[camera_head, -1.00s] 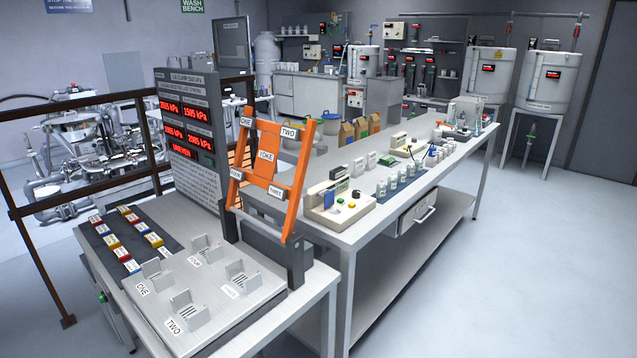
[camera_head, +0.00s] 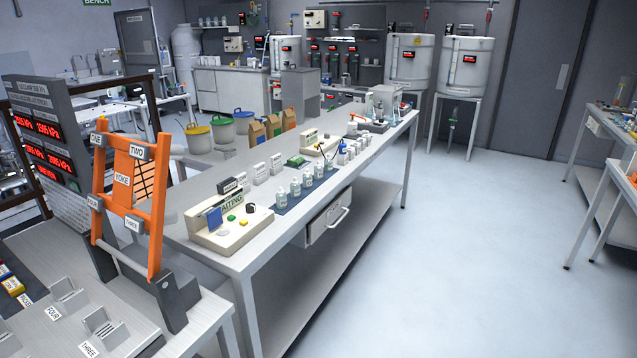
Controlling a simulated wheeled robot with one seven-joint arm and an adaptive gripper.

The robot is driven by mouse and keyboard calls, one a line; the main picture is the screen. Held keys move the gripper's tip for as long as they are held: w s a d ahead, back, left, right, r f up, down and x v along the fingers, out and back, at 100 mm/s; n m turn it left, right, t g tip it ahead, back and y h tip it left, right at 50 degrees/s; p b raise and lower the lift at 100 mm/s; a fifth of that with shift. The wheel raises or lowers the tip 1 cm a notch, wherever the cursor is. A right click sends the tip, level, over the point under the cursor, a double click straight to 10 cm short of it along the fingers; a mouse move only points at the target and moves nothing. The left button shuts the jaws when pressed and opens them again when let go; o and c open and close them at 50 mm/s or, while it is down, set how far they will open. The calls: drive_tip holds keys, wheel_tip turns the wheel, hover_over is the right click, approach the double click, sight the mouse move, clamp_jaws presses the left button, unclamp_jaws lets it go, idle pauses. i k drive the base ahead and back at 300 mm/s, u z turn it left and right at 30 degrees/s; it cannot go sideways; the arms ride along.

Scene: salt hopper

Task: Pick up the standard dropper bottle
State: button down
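Several small white bottles stand upright in a row on a dark blue mat (camera_head: 289,205) near the front edge of the long bench. The nearest bottle (camera_head: 281,195) is at the left end of the row, and another bottle (camera_head: 319,170) is at the far end. More small bottles (camera_head: 343,155) stand farther along the bench. The labels are too small to read, so I cannot tell which one is the standard dropper bottle. My gripper is not in view.
The long bench (camera_head: 205,185) carries a cream instrument (camera_head: 228,222) left of the bottles and a second instrument (camera_head: 322,143) behind them. An orange yoke frame (camera_head: 126,200) stands on the nearer table. A drawer (camera_head: 327,219) hangs under the bench. Floor (camera_head: 455,220) to the right is clear.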

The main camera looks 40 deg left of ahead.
sight(295, 186)
drive_tip(key=i, duration=3.4)
drive_tip(key=u, duration=3.35)
